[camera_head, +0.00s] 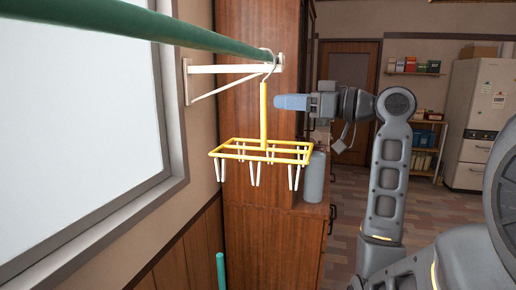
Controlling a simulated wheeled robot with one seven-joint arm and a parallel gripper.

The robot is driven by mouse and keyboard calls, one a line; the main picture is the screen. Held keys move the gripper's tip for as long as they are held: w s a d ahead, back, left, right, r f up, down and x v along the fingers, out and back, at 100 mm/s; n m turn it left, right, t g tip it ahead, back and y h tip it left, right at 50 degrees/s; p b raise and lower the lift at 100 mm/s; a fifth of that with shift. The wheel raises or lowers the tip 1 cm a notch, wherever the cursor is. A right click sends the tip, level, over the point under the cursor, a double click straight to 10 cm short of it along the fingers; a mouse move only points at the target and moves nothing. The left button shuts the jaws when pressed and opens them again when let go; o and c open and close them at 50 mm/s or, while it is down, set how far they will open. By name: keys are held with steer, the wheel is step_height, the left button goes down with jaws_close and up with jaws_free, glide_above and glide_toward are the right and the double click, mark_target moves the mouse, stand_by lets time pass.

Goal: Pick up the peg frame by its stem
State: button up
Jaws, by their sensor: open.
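The yellow peg frame (261,151) hangs by a metal hook from the green rod, with several white pegs dangling below its rectangular frame. Its upright yellow stem (263,118) rises from the middle of the frame to the hook. My gripper (278,102) is at the end of my grey arm, just right of the stem, with its bluish fingers pointing left toward it. The fingertips appear a little apart from the stem in the picture, though the depth between them is hard to judge. The gripper is open and holds nothing visible.
The green rod (150,27) runs from the upper left to a white wall bracket (225,69). A wooden cabinet (250,220) stands behind the frame, and a grey bottle (314,178) is at its right. A window (75,120) fills the left wall.

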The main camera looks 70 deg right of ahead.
mark_target(264, 115)
steer(key=w+p, duration=0.2)
steer(key=w, duration=0.4)
steer(key=shift+w+d+f, duration=0.2)
steer(key=shift+w+d, duration=0.1)
steer(key=shift+w, duration=0.1)
jaws_close()
